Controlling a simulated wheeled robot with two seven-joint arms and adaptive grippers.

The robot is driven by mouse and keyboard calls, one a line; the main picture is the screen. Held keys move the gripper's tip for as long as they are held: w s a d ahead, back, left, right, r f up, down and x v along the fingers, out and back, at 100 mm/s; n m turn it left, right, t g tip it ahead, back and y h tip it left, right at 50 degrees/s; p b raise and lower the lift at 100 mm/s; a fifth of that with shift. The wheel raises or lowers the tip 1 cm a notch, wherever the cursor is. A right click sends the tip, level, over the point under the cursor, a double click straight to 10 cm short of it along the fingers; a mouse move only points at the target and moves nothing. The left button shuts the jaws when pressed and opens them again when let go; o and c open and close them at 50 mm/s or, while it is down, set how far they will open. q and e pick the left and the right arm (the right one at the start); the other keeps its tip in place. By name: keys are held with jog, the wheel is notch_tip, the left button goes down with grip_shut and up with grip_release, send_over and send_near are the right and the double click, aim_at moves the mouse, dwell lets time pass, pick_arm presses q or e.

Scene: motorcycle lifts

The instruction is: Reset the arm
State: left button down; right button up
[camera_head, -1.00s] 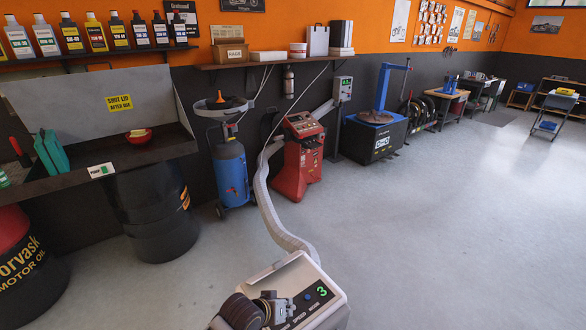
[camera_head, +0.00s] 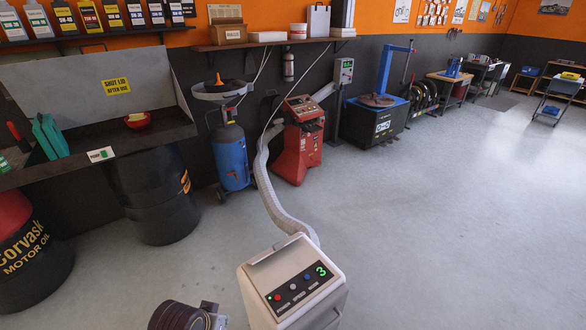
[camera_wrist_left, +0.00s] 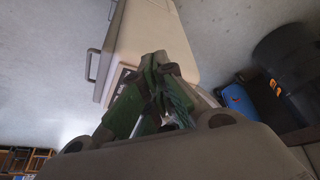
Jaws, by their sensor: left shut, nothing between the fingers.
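My left arm shows at the bottom edge of the head view as a dark ribbed part with a grey metal piece beside it (camera_head: 205,316). It is just left of the white machine (camera_head: 292,284), which has a slanted top panel with a green "3" and colored buttons. In the left wrist view, the left gripper's green fingers (camera_wrist_left: 158,64) meet at their tips, empty. They show in front of the machine's pale housing (camera_wrist_left: 150,28); I cannot tell how far apart they are. My right gripper is in neither view.
A white hose (camera_head: 268,190) runs from the machine to a red unit (camera_head: 299,140). Dark drums (camera_head: 155,205) stand under the bench (camera_head: 95,160) at left. A blue tank (camera_head: 231,158) is by the wall. The grey floor (camera_head: 430,230) at right is clear.

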pick_arm(q)
jog(key=s+a, duration=0.3)
notch_tip(320, 180, down, 34)
jog(key=s+g+b, duration=0.2)
jog(key=s, duration=0.1)
jog(key=s+a+f+b, duration=0.1)
jog(key=s+a+f, duration=0.1)
jog(key=s+f, duration=0.9)
jog(key=s+a+f+g+y+b, duration=0.1)
jog(key=s+a+f, duration=0.1)
jog(key=s+f, duration=0.9)
jog(key=shift+a+f, duration=0.2)
jog(key=shift+a, duration=0.1)
dwell(1.7)
